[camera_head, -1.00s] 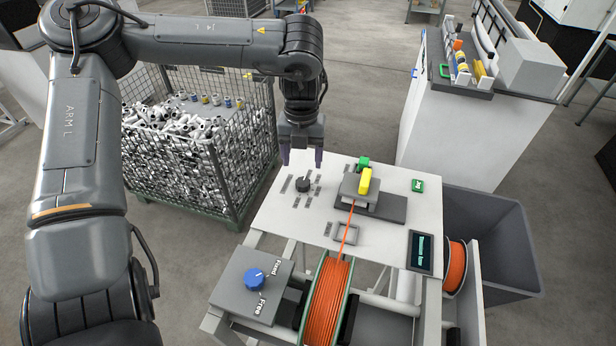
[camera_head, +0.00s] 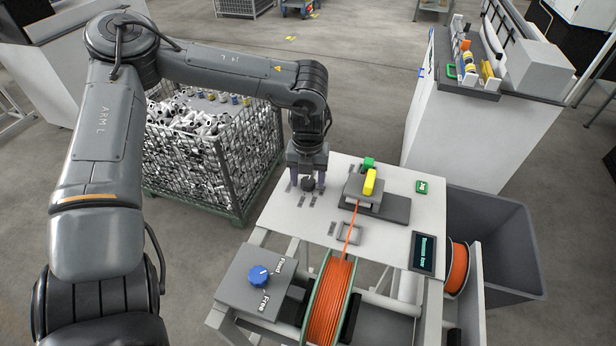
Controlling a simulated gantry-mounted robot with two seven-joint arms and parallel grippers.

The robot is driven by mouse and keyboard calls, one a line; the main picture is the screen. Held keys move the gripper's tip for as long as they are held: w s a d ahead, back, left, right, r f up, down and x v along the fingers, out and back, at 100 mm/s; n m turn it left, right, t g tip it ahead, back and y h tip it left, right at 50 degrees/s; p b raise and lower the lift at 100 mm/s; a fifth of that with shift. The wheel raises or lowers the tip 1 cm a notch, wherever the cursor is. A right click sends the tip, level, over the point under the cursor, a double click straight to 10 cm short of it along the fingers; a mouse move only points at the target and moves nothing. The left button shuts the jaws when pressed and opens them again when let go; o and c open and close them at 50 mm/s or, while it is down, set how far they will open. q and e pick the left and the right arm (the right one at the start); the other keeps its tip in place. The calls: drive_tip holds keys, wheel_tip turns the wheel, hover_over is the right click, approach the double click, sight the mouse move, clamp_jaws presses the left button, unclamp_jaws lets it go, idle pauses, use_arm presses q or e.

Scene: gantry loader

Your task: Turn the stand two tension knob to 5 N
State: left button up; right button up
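The black tension knob (camera_head: 308,185) sits on the left part of the white panel (camera_head: 410,232), with small grey labels around it. My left gripper (camera_head: 308,186) points straight down over the knob. Its two fingers stand apart, one on each side of the knob, and a gap seems to show between them and it. The knob's pointer and the label text are too small to read. A small dark display (camera_head: 423,252) with cyan text is at the panel's right front; I cannot read it surely. My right gripper is not in view.
A blue knob (camera_head: 259,275) on a grey box reads Fixed and Free. An orange cable runs from a spool (camera_head: 328,305) to a block with a yellow lever (camera_head: 370,182). A wire basket of white fittings (camera_head: 205,155) stands left. A grey bin (camera_head: 500,230) stands right.

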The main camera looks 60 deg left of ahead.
use_arm(q)
drive_tip(key=c, duration=0.8)
drive_tip(key=shift+c, duration=0.2)
drive_tip(key=shift+m, duration=0.4)
drive_tip(key=m+b, duration=0.1)
drive_tip(key=m, duration=0.1)
drive_tip(key=shift+m+b, duration=0.3)
drive_tip(key=shift+m, duration=0.1)
drive_tip(key=shift+m+b, duration=0.45)
drive_tip(key=shift+m, duration=2.15)
drive_tip(key=o, duration=1.1)
drive_tip(key=shift+c, duration=0.2)
